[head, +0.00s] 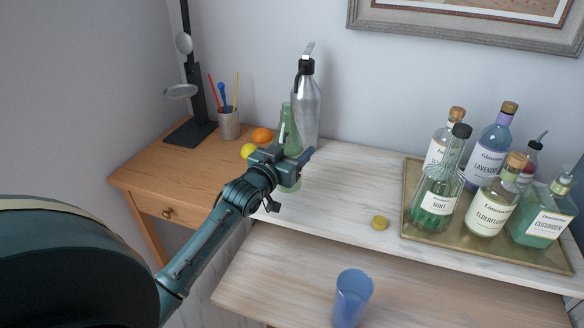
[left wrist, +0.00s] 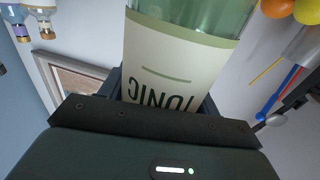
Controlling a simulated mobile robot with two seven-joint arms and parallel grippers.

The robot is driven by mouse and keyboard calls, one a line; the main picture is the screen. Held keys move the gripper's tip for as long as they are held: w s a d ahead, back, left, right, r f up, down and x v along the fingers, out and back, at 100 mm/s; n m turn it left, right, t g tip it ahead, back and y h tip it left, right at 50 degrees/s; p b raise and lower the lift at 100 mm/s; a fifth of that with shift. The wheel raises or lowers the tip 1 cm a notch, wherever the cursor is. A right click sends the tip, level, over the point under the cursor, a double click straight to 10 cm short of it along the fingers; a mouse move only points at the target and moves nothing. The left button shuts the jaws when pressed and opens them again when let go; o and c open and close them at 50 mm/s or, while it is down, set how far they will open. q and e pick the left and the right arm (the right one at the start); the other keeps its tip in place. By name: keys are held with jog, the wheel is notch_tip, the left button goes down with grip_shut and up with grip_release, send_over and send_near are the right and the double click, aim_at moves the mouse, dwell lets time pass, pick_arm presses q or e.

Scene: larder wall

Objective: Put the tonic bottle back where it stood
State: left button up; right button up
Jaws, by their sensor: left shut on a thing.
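The tonic bottle (head: 286,125) is pale green glass and upright in the head view, in front of the soda siphon. My left gripper (head: 288,166) is shut on it and hides its lower part. In the left wrist view the bottle's cream label reading TONIC (left wrist: 175,65) is between the fingers, upside down in the picture. I cannot tell whether the bottle's base touches the white worktop (head: 335,190). My right gripper is not in view.
A grey siphon (head: 307,105) stands close behind. A brass tray (head: 410,190) with several syrup bottles is at right. A yellow cap (head: 380,222) and blue glass (head: 352,295) are nearer; the worktop's middle is clear.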

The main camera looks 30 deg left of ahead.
pick_arm(q)
jog(key=shift+f, duration=1.95)
jog(key=shift+f, duration=0.1)
jog(key=shift+f, duration=0.15)
jog(key=o, duration=1.3)
jog(key=shift+f, duration=0.1)
jog(key=shift+c, duration=0.2)
jog(key=o, duration=0.3)
